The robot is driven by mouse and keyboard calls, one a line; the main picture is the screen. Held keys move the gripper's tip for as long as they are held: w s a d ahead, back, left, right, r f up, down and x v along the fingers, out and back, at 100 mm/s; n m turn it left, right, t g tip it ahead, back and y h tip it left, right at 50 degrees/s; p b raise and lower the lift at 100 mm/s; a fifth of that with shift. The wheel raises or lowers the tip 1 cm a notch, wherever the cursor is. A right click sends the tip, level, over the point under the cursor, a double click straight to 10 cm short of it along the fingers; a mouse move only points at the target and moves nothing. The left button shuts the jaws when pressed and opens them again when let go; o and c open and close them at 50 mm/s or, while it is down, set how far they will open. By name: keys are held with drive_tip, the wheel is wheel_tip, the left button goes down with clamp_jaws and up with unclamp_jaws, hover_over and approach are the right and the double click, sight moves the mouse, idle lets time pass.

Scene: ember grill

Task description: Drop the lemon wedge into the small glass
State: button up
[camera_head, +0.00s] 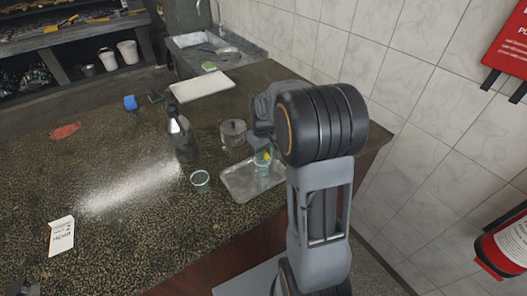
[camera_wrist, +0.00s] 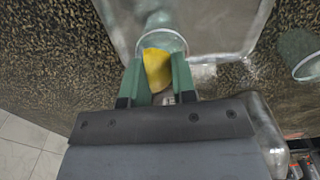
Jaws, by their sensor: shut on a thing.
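My gripper (camera_wrist: 158,76) has green fingers that are shut on the yellow lemon wedge (camera_wrist: 157,66). A clear glass (camera_wrist: 166,40) stands just beyond the wedge in the wrist view, its rim partly hidden by the wedge and fingers. The wedge appears at or over the near side of this rim; I cannot tell the height. In the head view the wedge (camera_head: 267,155) and this glass (camera_head: 261,161) show small beside my arm, over the metal tray (camera_head: 236,184). A second clear glass (camera_head: 200,179) stands on the counter left of the tray, also at right in the wrist view (camera_wrist: 308,66).
A white board (camera_head: 202,87) lies near the sink (camera_head: 215,47). The counter's left middle is mostly clear.

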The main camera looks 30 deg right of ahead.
drive_tip(key=o, duration=1)
drive_tip(key=shift+r, duration=0.1)
idle(0.3)
wheel_tip(320, 180, up, 6)
drive_tip(key=p, duration=0.4)
drive_tip(key=shift+p, duration=0.3)
drive_tip(key=s+a+r+t, duration=0.1)
drive_tip(key=s+a+r, duration=0.1)
drive_tip(key=s, duration=0.3)
drive_tip(key=s+a+r+m+t+b, duration=0.1)
drive_tip(key=s+a+r+t, duration=0.1)
drive_tip(key=s+a+r, duration=0.1)
drive_tip(key=s+a+r+m+t+b, duration=0.1)
drive_tip(key=s+a, duration=0.3)
drive_tip(key=s, duration=0.4)
drive_tip(key=shift+a+r+t, duration=0.35)
drive_tip(key=shift+r+t, duration=0.05)
drive_tip(key=shift+r, duration=0.3)
